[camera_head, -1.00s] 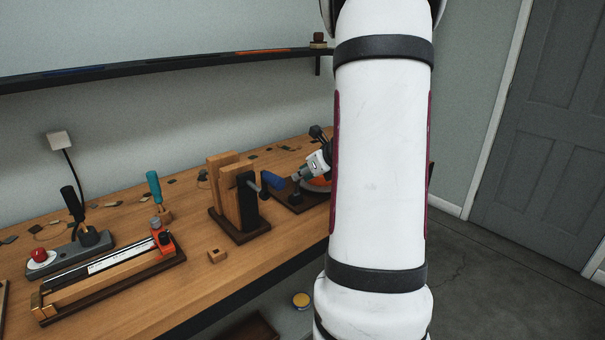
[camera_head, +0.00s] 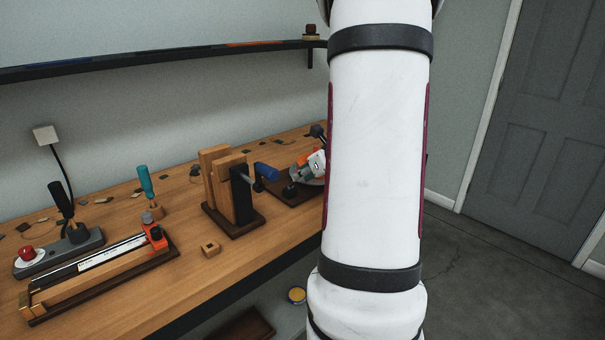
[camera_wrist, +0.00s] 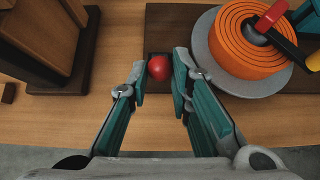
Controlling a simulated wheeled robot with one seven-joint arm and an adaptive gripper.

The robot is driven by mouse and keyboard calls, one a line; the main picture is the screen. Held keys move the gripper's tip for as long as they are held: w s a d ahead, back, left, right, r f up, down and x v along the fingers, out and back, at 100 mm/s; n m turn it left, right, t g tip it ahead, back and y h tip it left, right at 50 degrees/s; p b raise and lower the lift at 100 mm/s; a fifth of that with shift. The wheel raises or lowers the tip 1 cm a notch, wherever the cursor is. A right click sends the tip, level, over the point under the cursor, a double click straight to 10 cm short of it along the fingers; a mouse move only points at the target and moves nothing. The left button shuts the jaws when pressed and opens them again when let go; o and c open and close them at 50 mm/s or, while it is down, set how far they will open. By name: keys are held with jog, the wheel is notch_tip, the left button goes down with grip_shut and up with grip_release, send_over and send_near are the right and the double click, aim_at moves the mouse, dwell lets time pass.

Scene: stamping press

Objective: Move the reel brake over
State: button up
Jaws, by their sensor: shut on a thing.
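In the wrist view a round red knob (camera_wrist: 159,68) sits at the near end of a dark base strip, beside the reel. I take it for the reel brake's knob. My gripper (camera_wrist: 160,78) has its two teal-and-grey fingers on either side of this knob, shut on it. The reel, an orange coil (camera_wrist: 240,40) on a grey disc (camera_wrist: 222,72), lies just right of the fingers, with a red bar and a black-and-yellow part over it. In the head view my gripper is at the reel station, largely hidden behind my white arm.
Further left are an orange-ended guide (camera_head: 155,236) and a red-button box (camera_head: 58,250). Bare bench lies near the front edge.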

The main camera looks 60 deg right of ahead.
jog(key=shift+s+a+f+b, duration=0.15)
jog(key=shift+s+f+b, duration=0.3)
jog(key=shift+s+f, duration=0.3)
jog(key=shift+r, duration=0.1)
jog(key=o, duration=0.9)
jog(key=shift+o, duration=0.2)
jog(key=shift+r, duration=0.1)
jog(key=v, duration=1.1)
jog(key=shift+s+a+r, duration=0.15)
jog(key=shift+s+r, duration=0.1)
jog(key=shift+s, duration=0.1)
jog(key=shift+s, duration=0.1)
